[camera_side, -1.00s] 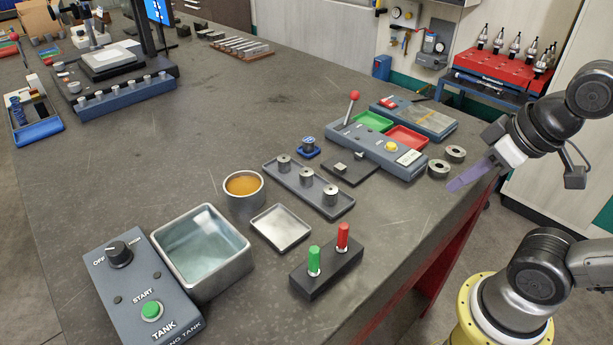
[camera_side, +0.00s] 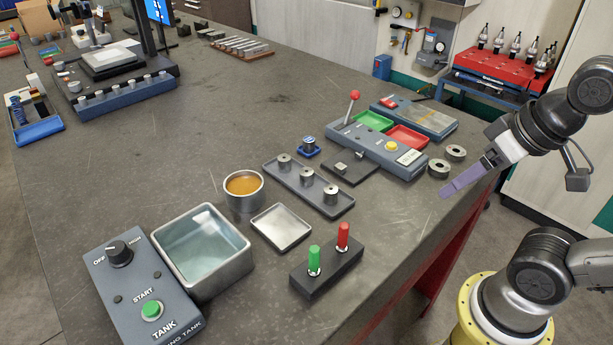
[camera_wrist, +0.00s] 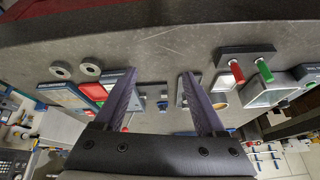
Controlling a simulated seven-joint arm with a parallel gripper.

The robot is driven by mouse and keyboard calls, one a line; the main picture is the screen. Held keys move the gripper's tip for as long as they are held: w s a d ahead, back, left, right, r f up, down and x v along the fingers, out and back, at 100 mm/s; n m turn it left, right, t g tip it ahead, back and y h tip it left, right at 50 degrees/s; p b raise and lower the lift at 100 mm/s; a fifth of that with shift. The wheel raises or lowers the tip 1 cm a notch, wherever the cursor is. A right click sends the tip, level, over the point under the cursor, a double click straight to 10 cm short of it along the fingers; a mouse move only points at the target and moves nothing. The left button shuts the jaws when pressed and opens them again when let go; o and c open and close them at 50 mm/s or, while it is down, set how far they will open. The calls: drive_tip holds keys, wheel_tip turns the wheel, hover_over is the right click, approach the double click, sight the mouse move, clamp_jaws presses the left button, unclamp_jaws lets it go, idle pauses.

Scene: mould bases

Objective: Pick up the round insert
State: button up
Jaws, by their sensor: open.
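Several round metal pieces are in view, and I cannot tell which one is the round insert. Three short cylinders with holes, the middle one (camera_side: 306,177) among them, stand in a row on a long grey tray (camera_side: 322,199). A small metal cylinder (camera_side: 309,141) sits in a blue holder (camera_side: 309,152) behind that tray. Two thick steel rings lie at the right table edge: a nearer ring (camera_side: 438,169) and a farther ring (camera_side: 455,153). My gripper (camera_side: 455,188) is open and empty, above the table's right edge. In the wrist view, its purple fingers (camera_wrist: 159,76) stand apart with nothing between them.
A lever fixture (camera_side: 378,150) with green and red trays stands left of the rings. Green and red pegs stand on a black block (camera_side: 327,268) in front. A tank (camera_side: 203,250), brown-filled cup (camera_side: 244,205) and shallow tray (camera_side: 281,240) stand left. The table's back middle is clear.

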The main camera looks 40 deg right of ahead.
drive_tip(key=w+r+m+g, duration=0.1)
drive_tip(key=w+r+m, duration=0.5)
drive_tip(key=r, duration=0.2)
drive_tip(key=m+g, duration=0.4)
drive_tip(key=m, duration=0.2)
hover_over(306, 171)
drive_tip(key=f, duration=1.2)
drive_tip(key=shift+s+d+f, duration=0.35)
drive_tip(key=shift+w+a+f, duration=0.15)
drive_tip(key=shift+f, duration=1.35)
drive_tip(key=shift+w+a+f, duration=0.15)
drive_tip(key=shift+f, duration=1.35)
clamp_jaws()
drive_tip(key=shift+r, duration=0.1)
